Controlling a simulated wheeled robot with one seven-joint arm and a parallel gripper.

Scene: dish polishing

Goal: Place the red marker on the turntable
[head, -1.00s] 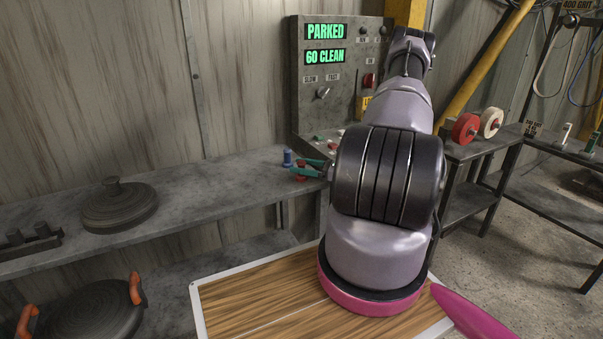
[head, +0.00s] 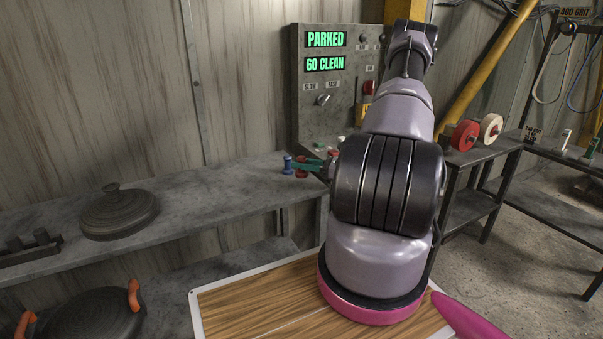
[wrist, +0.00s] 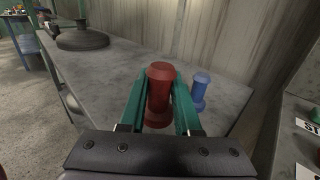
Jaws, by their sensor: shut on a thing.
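The red marker (wrist: 159,95) is a small spool-shaped piece, upright between the two teal fingers of my gripper (wrist: 159,100) in the wrist view. My gripper is shut on it, over the grey bench. I cannot tell whether its base touches the bench. In the head view, the red marker (head: 302,173) shows small beside the teal fingers (head: 309,165), partly hidden. A heavy round grey disc with a knob (head: 118,212) sits further left on the bench, also in the wrist view (wrist: 82,39). I cannot tell whether it is on the turntable.
A blue marker (head: 287,165) stands close beside my gripper, also in the wrist view (wrist: 200,92). A control panel (head: 335,90) reads PARKED and 60 CLEAN. The bench (head: 215,190) is clear between gripper and disc. An orange-handled dark pan (head: 95,315) is lower left.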

